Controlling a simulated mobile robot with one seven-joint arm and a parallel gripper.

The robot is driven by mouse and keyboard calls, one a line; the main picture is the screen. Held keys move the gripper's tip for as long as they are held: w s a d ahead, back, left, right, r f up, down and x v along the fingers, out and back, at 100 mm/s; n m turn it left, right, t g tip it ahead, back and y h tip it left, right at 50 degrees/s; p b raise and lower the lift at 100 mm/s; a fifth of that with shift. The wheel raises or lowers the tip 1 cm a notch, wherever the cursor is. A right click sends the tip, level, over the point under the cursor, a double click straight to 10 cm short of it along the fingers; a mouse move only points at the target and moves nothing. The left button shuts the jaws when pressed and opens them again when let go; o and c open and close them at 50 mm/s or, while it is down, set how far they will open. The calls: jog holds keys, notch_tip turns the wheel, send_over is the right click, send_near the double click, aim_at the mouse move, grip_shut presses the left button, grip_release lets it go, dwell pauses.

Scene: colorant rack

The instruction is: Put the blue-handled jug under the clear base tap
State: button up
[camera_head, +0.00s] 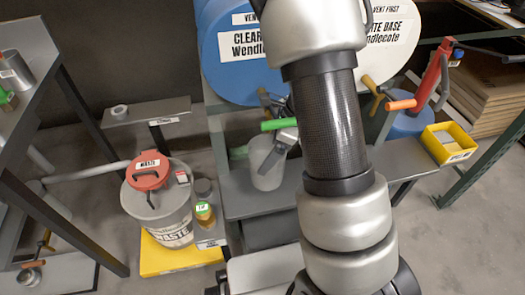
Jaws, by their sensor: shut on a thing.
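The blue drum (228,72) carries a label beginning "CLEAR" at the upper middle. Its brown tap (265,97) and a green lever (279,125) show at its lower front, partly behind my arm. A pale translucent jug (264,176) is upright below the tap, over the grey shelf. My arm hides part of the gripper, and I cannot tell whether the jug touches the shelf.
A yellow bin (449,143) is farther right. A grey waste bin (165,215) with a red lid and a small jar (205,215) stand left. The shelf (238,196) left of the jug is clear.

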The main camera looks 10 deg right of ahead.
jog(key=shift+s+d+f+b, duration=0.1)
jog(key=shift+d+f+b, duration=0.1)
jog(key=shift+f, duration=0.4)
jog(key=shift+s+d+f+b, duration=0.1)
jog(key=shift+d+f+b, duration=0.1)
jog(key=shift+f, duration=0.45)
jog(key=o, duration=1.2)
jog(key=s+d+p, duration=0.1)
jog(key=d, duration=0.2)
jog(key=s+d+r+p, duration=0.1)
jog(key=s+d, duration=0.1)
jog(key=d, duration=0.2)
jog(key=s+d+r, duration=0.1)
jog(key=d, duration=0.3)
jog(key=shift+s+d+r+p, duration=0.2)
jog(key=shift+s+p, duration=0.15)
jog(key=shift+p, duration=0.05)
